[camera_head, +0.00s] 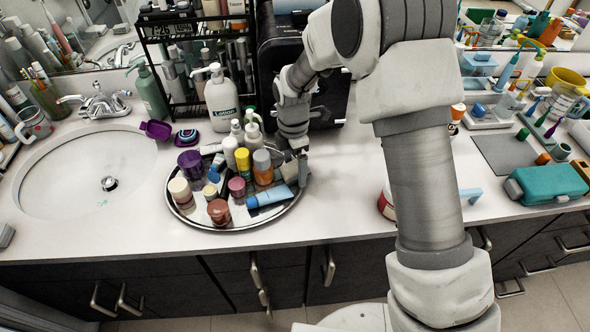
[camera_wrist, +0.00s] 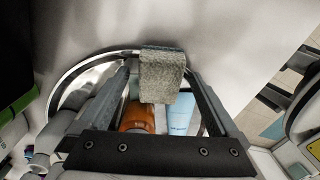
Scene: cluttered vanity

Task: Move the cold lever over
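The chrome faucet (camera_head: 98,104) stands behind the sink at the far left of the head view, with a lever on each side. The left lever (camera_head: 70,98) and right lever (camera_head: 123,94) carry no readable hot or cold mark. My gripper (camera_head: 298,168) is far to the right of the faucet, low over the right rim of the round tray. In the wrist view its fingers (camera_wrist: 162,72) close on a rough grey block (camera_wrist: 162,84). The block also shows beside the fingers in the head view (camera_head: 289,171). The faucet is outside the wrist view.
The round tray (camera_head: 186,214) holds several bottles, jars and a blue tube (camera_head: 269,196). A white pump bottle (camera_head: 220,98) and a black rack (camera_head: 185,108) stand behind it. A purple box (camera_head: 156,130) lies by the sink (camera_head: 70,170). Some counter in front of the tray is clear.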

